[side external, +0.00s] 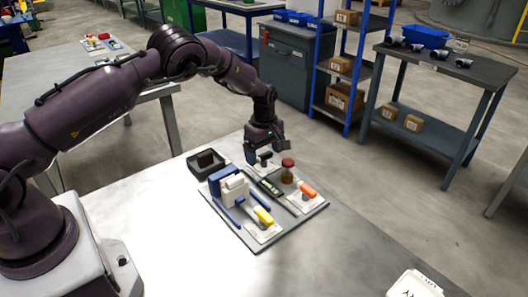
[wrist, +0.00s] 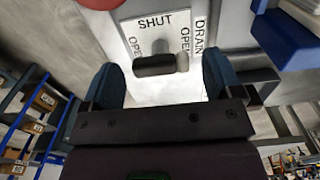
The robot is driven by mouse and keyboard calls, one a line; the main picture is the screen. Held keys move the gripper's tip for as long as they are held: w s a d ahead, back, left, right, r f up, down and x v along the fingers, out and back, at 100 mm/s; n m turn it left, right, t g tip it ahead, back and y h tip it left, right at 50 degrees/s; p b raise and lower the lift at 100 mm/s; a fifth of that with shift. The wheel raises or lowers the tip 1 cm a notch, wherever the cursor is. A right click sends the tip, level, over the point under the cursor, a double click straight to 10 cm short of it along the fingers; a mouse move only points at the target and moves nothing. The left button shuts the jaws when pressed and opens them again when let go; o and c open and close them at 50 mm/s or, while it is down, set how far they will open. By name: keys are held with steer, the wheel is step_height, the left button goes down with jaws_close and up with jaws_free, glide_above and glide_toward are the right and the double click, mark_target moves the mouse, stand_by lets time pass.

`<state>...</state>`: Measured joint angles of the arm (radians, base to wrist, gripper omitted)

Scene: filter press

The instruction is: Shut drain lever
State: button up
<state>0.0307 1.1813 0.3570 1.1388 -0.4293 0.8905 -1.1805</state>
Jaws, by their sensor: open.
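The drain lever has a black handle (wrist: 158,66) on a pale post, in front of a white label plate (wrist: 150,22) reading SHUT, OPEN and DRAIN. In the wrist view the handle lies crosswise, and I cannot tell which mark it points at. In the side view the black handle (side external: 265,157) shows just below my gripper (side external: 266,147), on the far side of the board. My gripper's blue fingers (wrist: 164,82) are open, one on each side of the handle, with visible gaps. Nothing is held.
A black tray (side external: 206,162) sits behind. The table front is mostly clear.

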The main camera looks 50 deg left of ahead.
steer(key=shift+f, duration=0.1)
steer(key=c, duration=0.9)
steer(key=shift+m, duration=0.4)
steer(key=m, duration=0.3)
steer(key=shift+m, duration=0.3)
steer(key=m, duration=0.4)
steer(key=shift+m, duration=0.3)
steer(key=m, duration=0.4)
steer(key=shift+m, duration=0.3)
steer(key=m, duration=0.4)
steer(key=shift+m, duration=0.3)
